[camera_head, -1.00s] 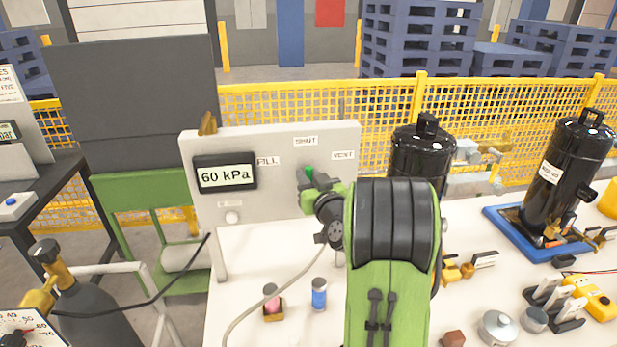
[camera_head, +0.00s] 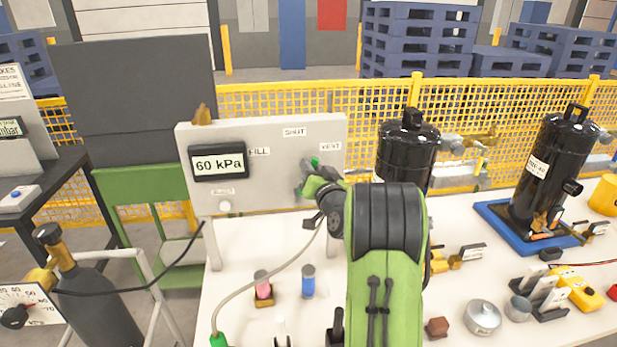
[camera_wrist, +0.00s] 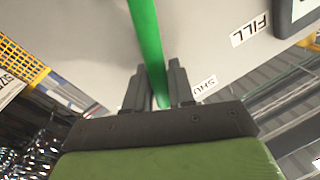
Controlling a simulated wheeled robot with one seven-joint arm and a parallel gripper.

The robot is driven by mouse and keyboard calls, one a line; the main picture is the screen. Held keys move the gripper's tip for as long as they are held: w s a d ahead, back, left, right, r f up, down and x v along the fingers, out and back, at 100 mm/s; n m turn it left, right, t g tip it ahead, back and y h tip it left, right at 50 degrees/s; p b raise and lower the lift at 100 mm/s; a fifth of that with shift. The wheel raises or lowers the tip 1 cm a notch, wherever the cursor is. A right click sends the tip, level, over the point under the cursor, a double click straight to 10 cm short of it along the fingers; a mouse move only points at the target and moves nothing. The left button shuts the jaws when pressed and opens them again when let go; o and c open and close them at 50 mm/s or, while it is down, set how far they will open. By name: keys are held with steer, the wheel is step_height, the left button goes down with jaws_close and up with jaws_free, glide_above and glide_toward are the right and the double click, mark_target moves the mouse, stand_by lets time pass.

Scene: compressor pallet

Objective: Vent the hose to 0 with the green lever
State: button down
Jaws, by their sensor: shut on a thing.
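The grey panel (camera_head: 240,190) stands upright on the white table and carries the labels FILL, SHUT and VENT. Its display (camera_head: 219,163) reads 60 kPa. The green lever (camera_wrist: 146,45) runs between the two dark fingers of my gripper (camera_wrist: 160,88) in the wrist view, and the gripper is shut on it. In the head view my gripper (camera_head: 308,175) is at the panel below the SHUT and VENT labels, and only a small green part of the lever (camera_head: 315,161) shows. My arm hides the panel's lower right. The grey hose (camera_head: 262,271) curves down to a green end at the front.
Black compressors (camera_head: 405,158) stand behind and right of my arm. A pink item (camera_head: 263,289) and a blue cylinder (camera_head: 308,282) stand on the table (camera_head: 240,325) left of my arm. A gas cylinder (camera_head: 92,300) is at left. Yellow mesh fencing runs behind.

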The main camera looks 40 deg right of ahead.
steer(key=shift+s+d+f+m+h+b, duration=0.3)
steer(key=shift+d+f+m+b, duration=0.25)
steer(key=shift+m+b, duration=0.4)
steer(key=shift+s+d+f+m+h+b, duration=0.35)
steer(key=shift+d+m+b, duration=0.3)
steer(key=shift+m, duration=0.4)
steer(key=shift+s+d+f+m+h+b, duration=0.2)
steer(key=shift+d+f+m+b, duration=0.35)
steer(key=shift+m+b, duration=0.4)
steer(key=shift+t, duration=0.3)
steer(key=c, duration=1.1)
jaws_free()
